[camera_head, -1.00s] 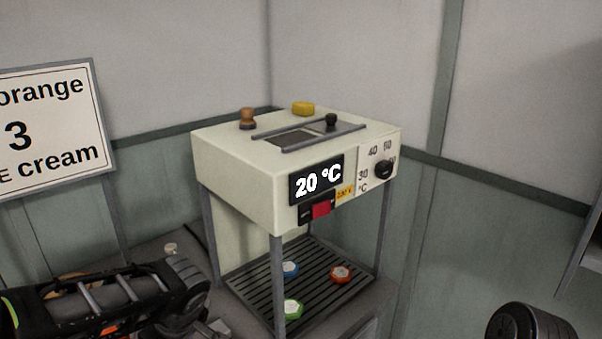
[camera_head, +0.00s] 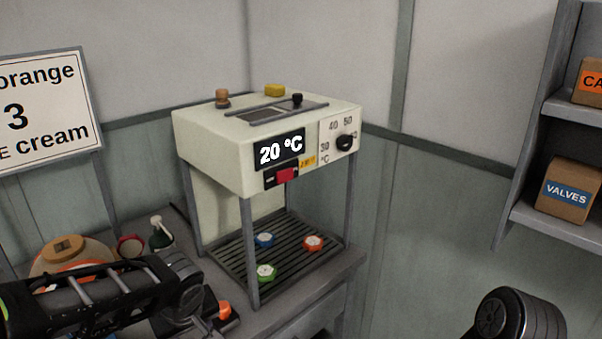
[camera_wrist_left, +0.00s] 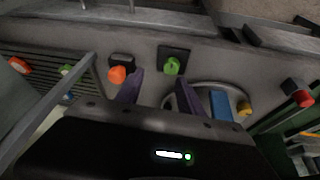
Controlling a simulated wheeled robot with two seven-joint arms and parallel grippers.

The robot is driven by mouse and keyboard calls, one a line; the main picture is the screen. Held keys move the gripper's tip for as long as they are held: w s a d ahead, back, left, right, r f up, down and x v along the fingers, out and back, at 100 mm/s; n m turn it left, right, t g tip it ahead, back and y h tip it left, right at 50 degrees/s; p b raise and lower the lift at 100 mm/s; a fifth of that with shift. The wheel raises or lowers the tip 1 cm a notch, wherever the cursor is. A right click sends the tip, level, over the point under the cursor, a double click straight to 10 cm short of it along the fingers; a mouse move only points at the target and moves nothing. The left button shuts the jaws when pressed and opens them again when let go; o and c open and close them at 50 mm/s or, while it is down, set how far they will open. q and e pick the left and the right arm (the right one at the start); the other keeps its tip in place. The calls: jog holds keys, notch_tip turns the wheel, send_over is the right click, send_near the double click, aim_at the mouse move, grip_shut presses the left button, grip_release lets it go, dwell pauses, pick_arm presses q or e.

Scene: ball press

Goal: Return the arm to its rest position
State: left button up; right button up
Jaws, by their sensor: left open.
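My left arm (camera_head: 90,295) reaches in from the left over the grey counter, low in the head view. My left gripper's fingertips cannot be made out there. In the left wrist view the left gripper (camera_wrist_left: 160,92) shows two purple fingers, apart, with nothing held between them. A green knob-like piece (camera_wrist_left: 172,66) and an orange one (camera_wrist_left: 118,75) lie beyond the fingers. My right arm (camera_head: 520,315) shows only as a dark rounded link at the bottom right; its gripper is out of view.
A cream machine (camera_head: 215,150) reading 20 °C stands on posts over a slatted tray (camera_head: 285,263) with blue, red and green pieces. A round bowl-like thing (camera_head: 95,250) and a green bottle (camera_head: 161,235) stand behind my left arm. A shelf (camera_head: 565,232) holds a VALVES box (camera_head: 568,190).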

pick_arm(q)
jog(key=d+f+m+h, duration=0.5)
jog(key=d+f+m, duration=0.3)
jog(key=d+f, duration=0.5)
jog(key=s+f+n+g+h, duration=0.1)
jog(key=s+f+n+g, duration=0.1)
jog(key=s+f, duration=1.7)
notch_tip(320, 180, down, 3)
jog(key=shift+d+r+n+g, duration=0.25)
jog(key=shift+d+g, duration=0.2)
jog(key=shift+g, duration=0.25)
